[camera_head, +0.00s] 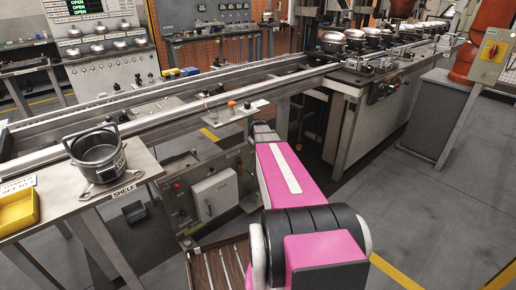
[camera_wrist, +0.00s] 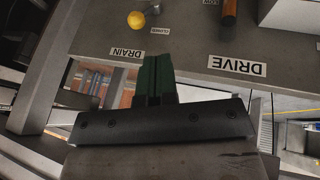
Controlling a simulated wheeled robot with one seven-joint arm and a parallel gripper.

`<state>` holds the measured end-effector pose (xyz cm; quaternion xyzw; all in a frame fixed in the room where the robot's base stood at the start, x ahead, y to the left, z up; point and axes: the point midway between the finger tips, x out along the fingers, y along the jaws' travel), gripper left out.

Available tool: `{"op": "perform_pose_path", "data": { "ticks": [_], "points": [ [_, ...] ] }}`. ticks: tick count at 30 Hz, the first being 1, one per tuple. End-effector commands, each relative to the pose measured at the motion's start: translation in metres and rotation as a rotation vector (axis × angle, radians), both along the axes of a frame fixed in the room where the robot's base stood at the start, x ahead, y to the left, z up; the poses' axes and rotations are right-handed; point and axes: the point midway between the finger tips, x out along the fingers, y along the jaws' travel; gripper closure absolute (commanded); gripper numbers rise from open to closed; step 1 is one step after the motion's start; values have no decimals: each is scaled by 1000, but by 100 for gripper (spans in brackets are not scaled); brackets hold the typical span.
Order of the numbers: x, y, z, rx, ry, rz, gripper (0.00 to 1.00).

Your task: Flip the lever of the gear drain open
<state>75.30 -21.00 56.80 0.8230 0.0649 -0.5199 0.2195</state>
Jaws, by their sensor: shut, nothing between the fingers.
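In the wrist view, a yellow ball knob (camera_wrist: 136,20) sits on a grey panel (camera_wrist: 190,50), near the small "DRAIN" label (camera_wrist: 127,53). It may be the end of the drain lever; a grey metal part lies right beside it, but the lever's shape and position are unclear. My gripper (camera_wrist: 157,62) is shut and empty, its dark green fingers at the panel's near edge, right of the "DRAIN" label and below the knob in the picture. I see no contact with the knob. In the head view the gripper is hidden beyond my pink arm.
An orange-brown cylindrical handle (camera_wrist: 229,10) stands on the panel above the "DRIVE" label (camera_wrist: 237,67). In the head view, a small shelf panel with an orange knob (camera_head: 231,103) juts from the long conveyor (camera_head: 150,125). A dark pot (camera_head: 97,153) stands on the left table.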

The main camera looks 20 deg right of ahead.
Motion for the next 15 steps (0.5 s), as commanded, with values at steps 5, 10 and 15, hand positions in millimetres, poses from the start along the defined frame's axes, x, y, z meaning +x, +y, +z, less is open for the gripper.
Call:
{"op": "perform_pose_path", "data": {
  "ticks": [5,10,15],
  "points": [
    [14,-18,2,-28,-23,22,100],
    [14,-18,2,-29,-24,24,100],
    [14,-18,1,-28,-23,23,100]
  ]
}}
